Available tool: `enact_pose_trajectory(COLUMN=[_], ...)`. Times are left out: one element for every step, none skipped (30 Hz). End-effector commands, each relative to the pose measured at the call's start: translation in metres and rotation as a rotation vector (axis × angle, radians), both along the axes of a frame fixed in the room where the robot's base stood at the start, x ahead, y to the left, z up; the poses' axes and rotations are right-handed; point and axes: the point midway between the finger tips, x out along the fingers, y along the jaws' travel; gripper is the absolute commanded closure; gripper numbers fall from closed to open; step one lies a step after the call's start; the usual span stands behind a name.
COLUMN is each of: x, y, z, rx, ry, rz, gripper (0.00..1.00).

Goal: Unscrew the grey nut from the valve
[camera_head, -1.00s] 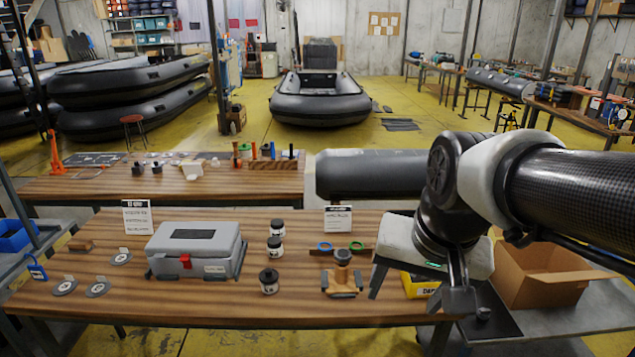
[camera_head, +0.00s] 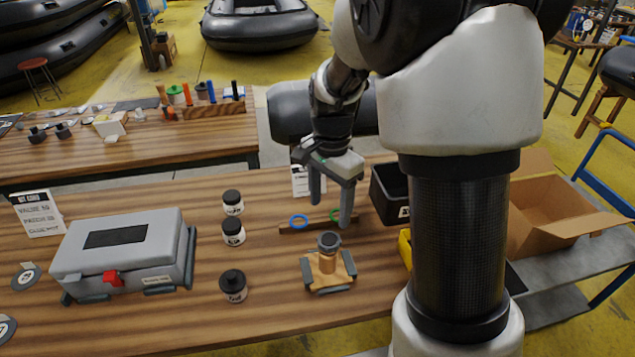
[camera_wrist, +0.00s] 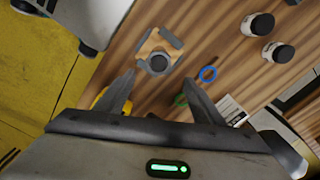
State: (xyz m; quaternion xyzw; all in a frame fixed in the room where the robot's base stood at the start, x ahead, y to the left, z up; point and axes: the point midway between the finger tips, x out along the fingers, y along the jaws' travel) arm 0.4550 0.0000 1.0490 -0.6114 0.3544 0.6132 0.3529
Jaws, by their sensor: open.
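The valve (camera_head: 327,266) stands upright in a tan wooden holder with grey jaws, near the front middle of the wooden table. The grey nut (camera_head: 328,241) sits on top of the valve. In the wrist view the nut (camera_wrist: 157,63) shows as a dark grey disc over the tan holder (camera_wrist: 147,45). My gripper (camera_head: 331,216) is open and empty, pointing down above and behind the valve, with its fingers apart from the nut. The wrist view shows the two fingers (camera_wrist: 158,83) spread, with the nut beyond their tips.
A blue ring (camera_head: 299,220) and a green ring (camera_head: 336,214) lie on a wood strip behind the valve. Several black-lidded jars (camera_head: 233,286) and a grey case (camera_head: 125,257) stand left. A black bin (camera_head: 388,196) and a cardboard box (camera_head: 550,215) are right.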

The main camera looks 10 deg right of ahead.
Motion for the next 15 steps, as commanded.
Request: enact_pose_trajectory(x=[0.000,0.000,0.000,0.000,0.000,0.000,0.000,0.000,0.000,0.000,0.000,0.000,0.000,0.000,0.000], y=[0.000,0.000,0.000,0.000,0.000,0.000,0.000,0.000,0.000,0.000,0.000,0.000,0.000,0.000,0.000], z=[-0.002,-0.004,-0.006,-0.008,-0.010,-0.014,-0.017,-0.020,-0.025,-0.029,-0.034,-0.040,-0.044,-0.049,-0.055], rx=[0.000,0.000,0.000,0.000,0.000,0.000,0.000,0.000,-0.001,-0.001,-0.001,0.000,-0.001,-0.001,-0.001], ry=[0.000,0.000,0.000,0.000,0.000,0.000,0.000,0.000,-0.001,-0.001,0.000,-0.001,-0.002,-0.002,-0.002], rz=[-0.002,-0.002,-0.002,-0.001,-0.001,-0.001,-0.001,-0.001,-0.001,-0.001,0.000,0.000,0.000,0.000,0.000], gripper=[0.38,0.38,0.38,0.38,0.38,0.38,0.38,0.38,0.38,0.38,0.38,0.38,0.38,0.38,0.38])
